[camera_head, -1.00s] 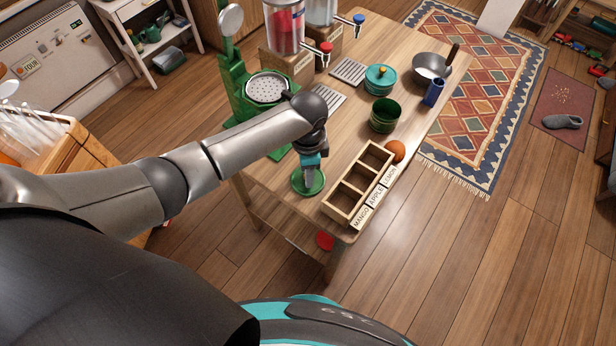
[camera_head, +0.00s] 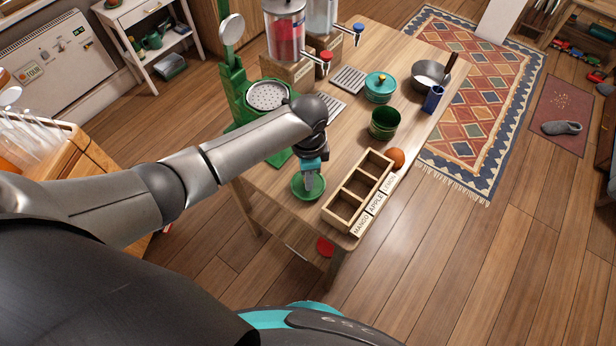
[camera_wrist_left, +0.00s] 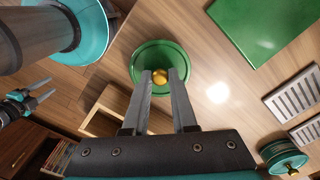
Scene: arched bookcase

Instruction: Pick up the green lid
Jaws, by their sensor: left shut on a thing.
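The green lid (camera_head: 308,188) is a round dish shape near the table's front left edge, beside the wooden sorting box. Its golden knob (camera_wrist_left: 160,76) shows in the left wrist view, between the fingers. My left gripper (camera_head: 312,178) points down over the lid's middle and is shut on the knob. I cannot tell whether the lid touches the table. My right gripper (camera_wrist_left: 42,90) shows small at the left of the wrist view, its fingers apart and empty. It is outside the head view.
The three-compartment wooden box (camera_head: 358,190) stands close right of the lid, with an orange (camera_head: 396,158) beside it. Behind are an open green pot (camera_head: 384,123), a lidded teal pot (camera_head: 380,88), a green press (camera_head: 235,85) and drink dispensers (camera_head: 286,30).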

